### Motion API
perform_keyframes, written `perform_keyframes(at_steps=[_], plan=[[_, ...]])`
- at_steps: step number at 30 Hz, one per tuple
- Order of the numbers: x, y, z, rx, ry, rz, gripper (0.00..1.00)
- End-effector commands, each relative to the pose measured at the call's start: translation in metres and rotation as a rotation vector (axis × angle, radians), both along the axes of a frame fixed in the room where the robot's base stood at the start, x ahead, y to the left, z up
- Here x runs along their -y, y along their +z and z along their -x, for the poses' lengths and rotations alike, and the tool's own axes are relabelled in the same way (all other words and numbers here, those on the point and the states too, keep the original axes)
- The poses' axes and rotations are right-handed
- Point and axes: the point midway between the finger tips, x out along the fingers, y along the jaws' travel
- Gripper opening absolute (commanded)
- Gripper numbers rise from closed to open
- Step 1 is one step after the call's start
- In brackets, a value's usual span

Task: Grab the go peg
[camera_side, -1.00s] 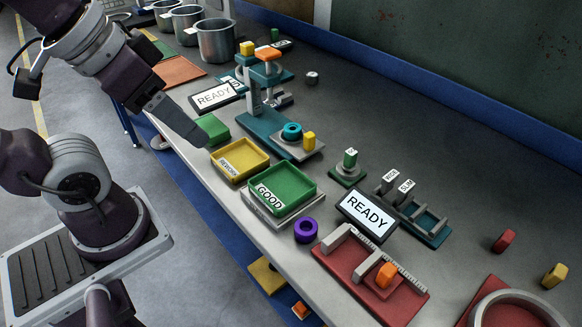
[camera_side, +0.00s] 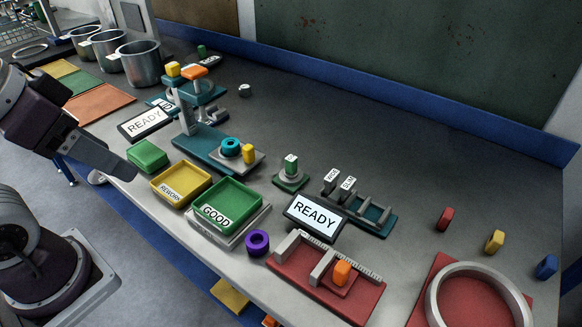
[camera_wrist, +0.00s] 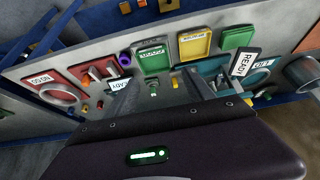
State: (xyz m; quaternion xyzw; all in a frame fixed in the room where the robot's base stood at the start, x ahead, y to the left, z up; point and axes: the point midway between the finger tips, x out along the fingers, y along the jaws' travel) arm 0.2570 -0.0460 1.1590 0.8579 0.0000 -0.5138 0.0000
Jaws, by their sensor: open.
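A green peg (camera_side: 291,163) with a small white label stands upright in a green square base (camera_side: 291,181) on the bench; I cannot read the label for certain. It also shows in the wrist view (camera_wrist: 153,84), small, between and beyond my fingers. My gripper (camera_side: 132,174) is at the left of the side view, near a green block and well to the left of the green peg. In the wrist view my gripper (camera_wrist: 160,90) is open with nothing between its fingers. Two grey labelled pegs (camera_side: 340,182) stand in a teal rack (camera_side: 372,215) right of the green peg.
A READY screen (camera_side: 315,216), a green GOOD tray (camera_side: 228,203) and a yellow REWORK tray (camera_side: 181,183) lie in front. A teal press (camera_side: 200,140) stands left of the peg. A red fixture (camera_side: 300,268) is at the front right. The bench behind the peg is clear.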

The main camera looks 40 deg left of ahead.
Motion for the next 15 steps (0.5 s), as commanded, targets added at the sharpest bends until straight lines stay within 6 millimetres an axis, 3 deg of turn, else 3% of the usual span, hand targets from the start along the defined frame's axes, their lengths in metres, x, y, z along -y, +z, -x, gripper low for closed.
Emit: perform_keyframes(at_steps=[1, 3, 11, 14, 15], plan=[[0.000, 0.000, 0.000, 0.000, 0.000, 0.000, 0.55], [0.000, 0.000, 0.000, 0.000, 0.000, 0.000, 0.45], [0.000, 0.000, 0.000, -0.001, 0.002, 0.001, 0.45], [0.002, 0.009, -0.015, -0.026, 0.062, 0.039, 0.45], [0.004, 0.015, -0.030, -0.051, 0.122, 0.075, 0.45]])
